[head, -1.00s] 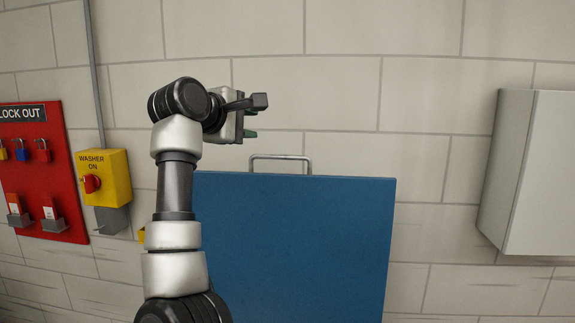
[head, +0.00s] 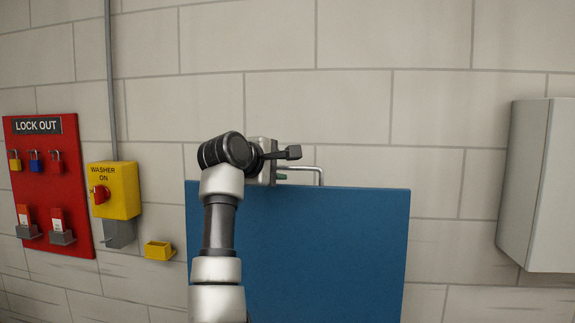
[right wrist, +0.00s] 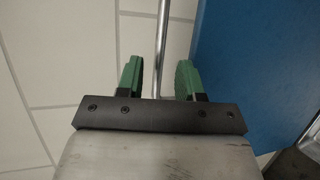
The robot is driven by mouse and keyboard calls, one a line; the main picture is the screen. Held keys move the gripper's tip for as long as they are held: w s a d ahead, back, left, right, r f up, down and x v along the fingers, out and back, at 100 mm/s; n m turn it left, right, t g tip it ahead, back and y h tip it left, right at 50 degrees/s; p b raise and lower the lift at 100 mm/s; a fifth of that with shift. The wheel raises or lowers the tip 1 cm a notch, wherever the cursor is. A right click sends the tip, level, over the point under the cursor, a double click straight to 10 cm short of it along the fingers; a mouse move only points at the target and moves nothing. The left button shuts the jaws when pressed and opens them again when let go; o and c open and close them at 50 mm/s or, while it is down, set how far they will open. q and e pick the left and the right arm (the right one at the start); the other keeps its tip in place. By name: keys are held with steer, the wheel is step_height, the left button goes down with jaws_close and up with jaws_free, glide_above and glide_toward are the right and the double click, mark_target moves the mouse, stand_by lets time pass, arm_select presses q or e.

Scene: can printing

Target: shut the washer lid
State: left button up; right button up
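The washer lid (head: 330,250) is a blue panel standing raised in front of the wall. A metal bar handle (head: 318,172) sits on its top edge, its left part hidden by my gripper. My right gripper (head: 283,166) is at the left part of the handle, just above the lid's top edge. In the right wrist view my right gripper (right wrist: 159,78) has its green fingers apart, with the handle bar (right wrist: 163,40) running between them. I cannot tell whether either finger touches the bar. My left gripper is not in view.
A yellow washer switch box (head: 121,190) and a red lock-out board (head: 48,190) hang on the wall at left. A small yellow tray (head: 159,250) is beside the lid. A grey cabinet (head: 525,185) is on the right wall. The wall above the lid is clear.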

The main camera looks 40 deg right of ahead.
mark_target(286, 168)
steer(key=shift+p+x, duration=0.45)
steer(key=shift+x, duration=1.65)
steer(key=shift+w, duration=0.1)
steer(key=shift+c, duration=0.5)
jaws_close()
